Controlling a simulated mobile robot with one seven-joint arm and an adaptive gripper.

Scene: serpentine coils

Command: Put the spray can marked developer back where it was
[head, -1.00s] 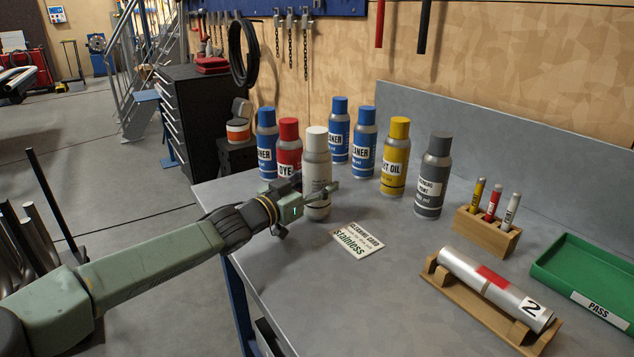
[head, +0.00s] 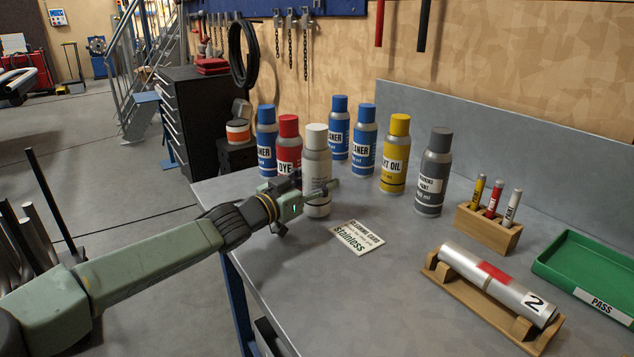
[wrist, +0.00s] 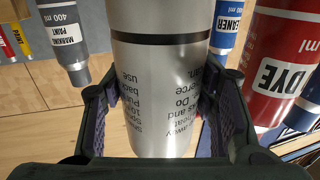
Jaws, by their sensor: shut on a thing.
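A silver spray can with a white cap (head: 316,165) is at the left part of the grey bench, in front of the red-capped dye can. Its front marking cannot be read in the head view. In the wrist view the can (wrist: 160,70) fills the middle, with small back-label text, and no developer marking shows. My gripper (head: 318,190) is shut on this can, one finger on each side of its body. The can is upright, its base at or very near the bench top; I cannot tell whether it touches.
Red dye can (head: 289,146) and blue cleaner can (head: 266,140) stand close behind. Yellow-capped oil can (head: 395,155) and grey marking paint can (head: 433,172) stand right. A cleaning card (head: 357,238) lies in front. Marker block (head: 487,228), cylinder on cradle (head: 495,285) and green tray (head: 590,265) are further right.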

